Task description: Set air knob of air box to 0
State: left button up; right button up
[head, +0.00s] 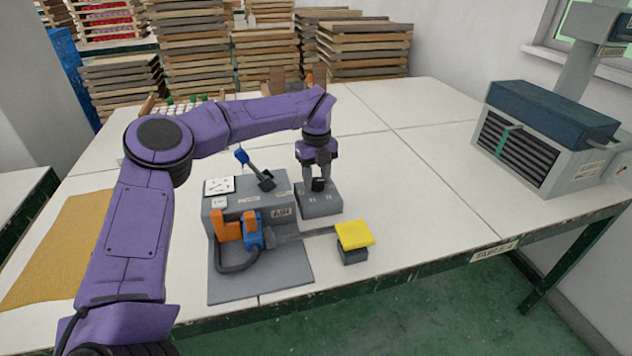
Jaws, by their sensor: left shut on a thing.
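A grey box unit (233,226) with a dial plate stands on the white table, and a smaller grey box (322,207) adjoins its right side. I take the smaller one to be the air box; its labels are too small to read. A dark knob (318,184) stands on top of it. My left gripper (319,178) points down over this box and is shut on the knob. The fingers partly hide the knob, and I cannot read its setting. My right gripper is out of view.
An orange and blue spray tool (249,230) hangs at the unit's front with a dark hose. A yellow block (354,234) sits on a small dark base nearby. A slatted grey machine (541,140) stands far right. The table's middle right is clear.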

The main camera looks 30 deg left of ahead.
aim_at(316, 180)
pick_arm(q)
jog(key=shift+w+r+n, duration=0.15)
jog(key=shift+n, duration=0.25)
jog(key=shift+b, duration=0.3)
jog(key=o, duration=0.9)
jog(key=shift+c, duration=0.2)
jog(key=shift+o, duration=1)
notch_tip(316, 180, up, 10)
jog(key=shift+r+p, duration=0.25)
jog(key=shift+p, duration=0.05)
